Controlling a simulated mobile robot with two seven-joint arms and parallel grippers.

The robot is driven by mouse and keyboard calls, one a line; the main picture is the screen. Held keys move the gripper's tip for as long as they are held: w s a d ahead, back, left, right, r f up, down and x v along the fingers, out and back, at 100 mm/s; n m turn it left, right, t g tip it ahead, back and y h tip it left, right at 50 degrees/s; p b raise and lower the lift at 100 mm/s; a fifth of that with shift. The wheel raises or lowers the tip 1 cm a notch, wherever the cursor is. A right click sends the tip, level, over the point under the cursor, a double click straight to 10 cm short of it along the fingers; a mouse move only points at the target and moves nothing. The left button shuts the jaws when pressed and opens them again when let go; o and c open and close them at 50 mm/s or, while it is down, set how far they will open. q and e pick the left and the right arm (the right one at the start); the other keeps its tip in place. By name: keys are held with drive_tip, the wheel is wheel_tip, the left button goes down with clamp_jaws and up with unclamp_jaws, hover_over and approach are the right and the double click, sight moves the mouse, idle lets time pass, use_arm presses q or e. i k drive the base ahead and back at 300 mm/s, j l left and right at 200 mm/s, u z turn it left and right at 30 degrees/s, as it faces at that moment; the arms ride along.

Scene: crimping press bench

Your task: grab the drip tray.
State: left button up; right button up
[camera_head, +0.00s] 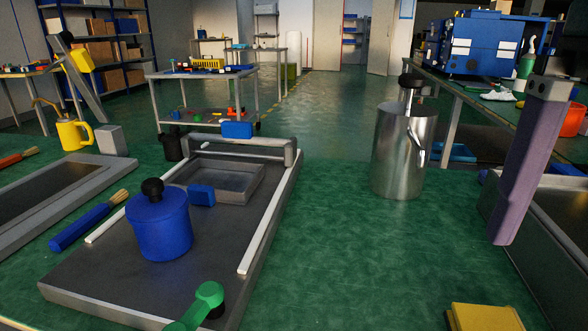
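What looks like the drip tray (241,179) is a shallow grey rectangular tray with a flat bottom. It lies in the far part of a dark grey base plate (130,282) on the green bench, between two pale rails. A small blue block (201,195), perhaps its handle, is at its near side. A blue round pot (159,228) with a black knob stands close in front and hides part of the tray's near left side. Neither of my grippers shows in the head view.
A crossbar (240,149) spans behind the tray. A blue-handled brush (90,222) lies left. A steel canister (403,150) and a leaning purple bar (528,155) stand right. Bench between plate and canister is clear.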

sight(207, 182)
drive_tip(key=i+u, duration=0.3)
drive_tip(key=u, duration=0.15)
drive_tip(key=i+l+u, duration=0.15)
drive_tip(key=u, duration=0.25)
drive_tip(key=i+l+u, duration=0.25)
drive_tip(key=u, duration=0.2)
drive_tip(key=i+l, duration=0.05)
drive_tip(key=i, duration=0.05)
